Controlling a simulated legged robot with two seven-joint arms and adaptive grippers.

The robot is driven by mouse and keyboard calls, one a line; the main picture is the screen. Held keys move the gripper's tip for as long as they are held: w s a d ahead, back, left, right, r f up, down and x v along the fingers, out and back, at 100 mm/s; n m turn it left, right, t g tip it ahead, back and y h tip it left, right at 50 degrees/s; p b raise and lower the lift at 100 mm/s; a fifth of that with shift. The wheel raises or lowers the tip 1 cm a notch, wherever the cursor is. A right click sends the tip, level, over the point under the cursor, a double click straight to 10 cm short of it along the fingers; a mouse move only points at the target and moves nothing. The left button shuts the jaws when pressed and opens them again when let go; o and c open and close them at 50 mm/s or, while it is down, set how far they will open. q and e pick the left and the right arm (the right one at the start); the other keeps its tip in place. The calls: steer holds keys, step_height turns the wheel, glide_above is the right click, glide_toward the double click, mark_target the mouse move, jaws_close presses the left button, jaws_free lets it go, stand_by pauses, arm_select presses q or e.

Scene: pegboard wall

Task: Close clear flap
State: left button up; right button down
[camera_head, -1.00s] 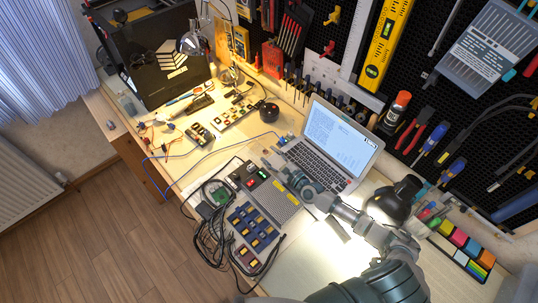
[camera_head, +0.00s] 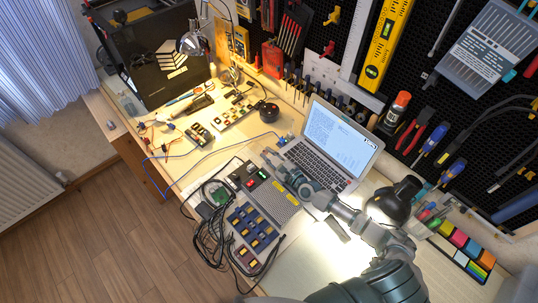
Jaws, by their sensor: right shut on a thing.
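The control panel (camera_head: 277,198) lies on the workbench, with a dark switch box (camera_head: 244,177) at its upper left that carries small red and green parts. The clear flap is too small and see-through to make out for certain at this box. My right gripper (camera_head: 270,160) reaches in from the lower right, its fingertips just to the upper right of the box. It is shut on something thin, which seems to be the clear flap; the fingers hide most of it. My left gripper is not in view.
An open laptop (camera_head: 330,140) stands close to the right of my right gripper. A block of blue switches (camera_head: 252,228) and loose black cables (camera_head: 207,240) lie below and left of the panel. A black lamp head (camera_head: 392,203) is beside my right arm.

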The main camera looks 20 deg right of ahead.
steer(key=shift+r+n, duration=0.1)
steer(key=shift+n, duration=0.4)
steer(key=n, duration=0.1)
steer(key=r+n+p, duration=0.1)
steer(key=n+p, duration=0.1)
steer(key=shift+s+a+r+n, duration=0.15)
steer(key=shift+a+r+n, duration=0.1)
steer(key=shift+a+n, duration=0.15)
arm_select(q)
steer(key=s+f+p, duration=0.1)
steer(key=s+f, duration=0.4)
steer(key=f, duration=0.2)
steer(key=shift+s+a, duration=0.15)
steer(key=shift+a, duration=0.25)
arm_select(e)
steer(key=shift+s+a+r+n, duration=0.15)
steer(key=shift+a+n, duration=0.05)
steer(key=shift+n, duration=0.8)
